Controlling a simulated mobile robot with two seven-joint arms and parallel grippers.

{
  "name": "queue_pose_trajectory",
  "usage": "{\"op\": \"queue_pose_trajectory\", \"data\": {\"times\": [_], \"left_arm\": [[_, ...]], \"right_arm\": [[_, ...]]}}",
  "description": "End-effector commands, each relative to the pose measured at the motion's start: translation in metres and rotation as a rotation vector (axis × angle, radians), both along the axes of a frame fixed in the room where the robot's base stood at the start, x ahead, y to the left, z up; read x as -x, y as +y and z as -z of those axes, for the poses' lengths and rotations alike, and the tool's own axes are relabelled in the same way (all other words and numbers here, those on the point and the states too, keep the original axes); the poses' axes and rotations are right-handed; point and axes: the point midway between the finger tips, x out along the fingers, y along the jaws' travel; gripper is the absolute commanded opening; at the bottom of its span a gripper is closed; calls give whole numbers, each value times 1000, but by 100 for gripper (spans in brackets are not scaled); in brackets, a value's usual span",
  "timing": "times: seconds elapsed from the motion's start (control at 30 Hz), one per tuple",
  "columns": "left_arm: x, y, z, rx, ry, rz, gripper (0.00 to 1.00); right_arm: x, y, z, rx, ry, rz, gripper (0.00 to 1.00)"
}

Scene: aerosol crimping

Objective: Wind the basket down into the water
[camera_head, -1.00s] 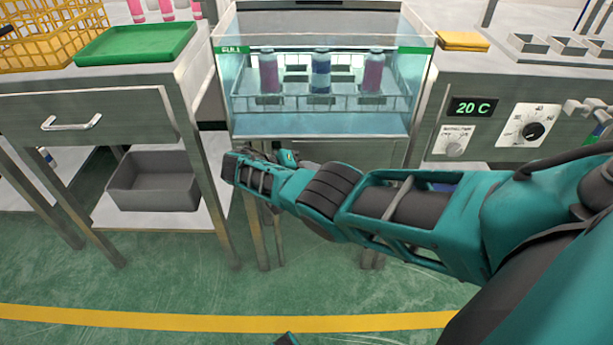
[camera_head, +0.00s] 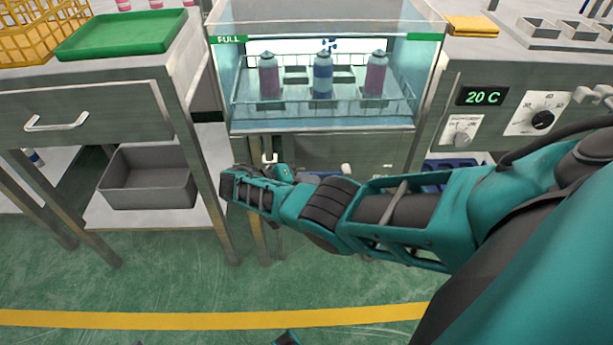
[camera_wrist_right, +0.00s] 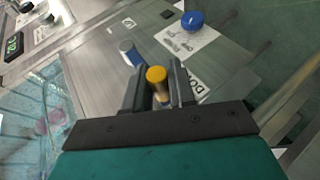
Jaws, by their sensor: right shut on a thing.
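The wire basket (camera_head: 285,101) is inside the glass water tank (camera_head: 425,85) and holds one blue can (camera_head: 323,76) between two pink cans (camera_head: 269,77) (camera_head: 376,76). The cans stand upright, with their tops below the line of the FULL label. I cannot tell exactly where the water surface cuts them. My right gripper (camera_head: 226,186) is in front of and below the tank's left part. In the right wrist view, its fingers (camera_wrist_right: 158,92) are shut on a yellow-topped handle (camera_wrist_right: 157,75). The rest of the crank is hidden. My left gripper is not in view.
A panel with a 20 C display (camera_head: 483,96) and a dial (camera_head: 541,119) is right of the tank. A green tray (camera_head: 130,36) and yellow crate (camera_head: 40,35) are on the left table. A grey bin (camera_head: 148,183) sits below. A blue knob (camera_wrist_right: 192,20) shows in the wrist view.

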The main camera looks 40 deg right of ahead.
Motion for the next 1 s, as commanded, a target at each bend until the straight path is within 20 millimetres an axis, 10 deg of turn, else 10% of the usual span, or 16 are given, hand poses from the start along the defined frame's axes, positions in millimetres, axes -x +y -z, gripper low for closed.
{"op": "queue_pose_trajectory", "data": {"times": [0.6, 0.63, 1.0], "left_arm": [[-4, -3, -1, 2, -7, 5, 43], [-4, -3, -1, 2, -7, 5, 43], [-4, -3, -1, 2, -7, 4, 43]], "right_arm": [[1, 1, 6, -4, 2, 1, 0], [1, 1, 6, -4, 2, 1, 26], [1, 1, 5, -2, 1, 1, 45]]}}
